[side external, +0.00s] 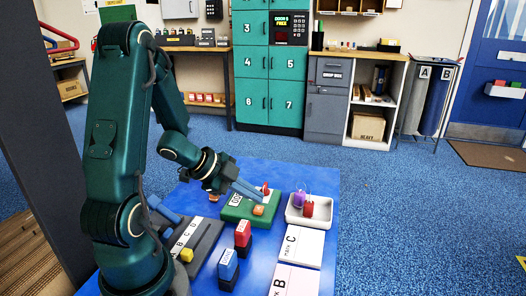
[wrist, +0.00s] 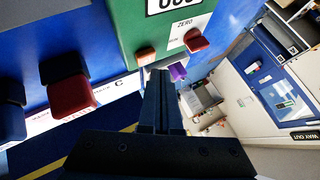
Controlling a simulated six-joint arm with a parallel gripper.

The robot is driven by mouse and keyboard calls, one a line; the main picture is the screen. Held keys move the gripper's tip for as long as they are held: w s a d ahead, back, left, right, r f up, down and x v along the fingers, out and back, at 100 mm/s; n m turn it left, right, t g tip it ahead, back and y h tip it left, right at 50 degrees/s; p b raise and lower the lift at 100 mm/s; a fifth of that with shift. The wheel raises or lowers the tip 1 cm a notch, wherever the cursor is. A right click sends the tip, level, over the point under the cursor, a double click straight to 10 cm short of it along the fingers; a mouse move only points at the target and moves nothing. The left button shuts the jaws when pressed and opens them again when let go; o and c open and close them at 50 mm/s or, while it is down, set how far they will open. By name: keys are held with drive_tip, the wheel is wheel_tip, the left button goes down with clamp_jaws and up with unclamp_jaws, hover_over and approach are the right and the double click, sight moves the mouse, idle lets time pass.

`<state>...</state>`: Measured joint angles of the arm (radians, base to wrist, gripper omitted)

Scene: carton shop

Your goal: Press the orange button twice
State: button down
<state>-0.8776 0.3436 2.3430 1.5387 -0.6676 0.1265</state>
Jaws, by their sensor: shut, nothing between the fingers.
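A green counter box (side external: 236,207) stands on the blue table, with a white number plate on it. The orange button (side external: 258,210) is on its near right part and looks raised; it also shows in the wrist view (wrist: 146,55). A red knob (wrist: 196,40) sits beside it by a label reading ZERO. My gripper (side external: 262,197) is shut and empty, its fingers slanting down over the box, close to the button. In the wrist view its fingertips (wrist: 160,74) appear just below the button. I cannot tell whether they touch it.
A white tray (side external: 292,218) with purple and red items stands right of the box. A red block (side external: 242,234) and a blue block (side external: 228,264) stand in front. White cards marked C (side external: 296,246) and B (side external: 296,279) lie right. A grey lettered rack (side external: 196,240) is left.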

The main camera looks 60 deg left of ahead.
sight(253, 212)
drive_tip(key=shift+f, duration=0.1)
idle(0.6)
drive_tip(key=shift+f, duration=0.35)
drive_tip(key=shift+f, duration=0.45)
idle(0.5)
idle(0.3)
drive_tip(key=shift+r, duration=0.9)
drive_tip(key=shift+r, duration=0.1)
drive_tip(key=shift+r, duration=2.4)
idle(0.5)
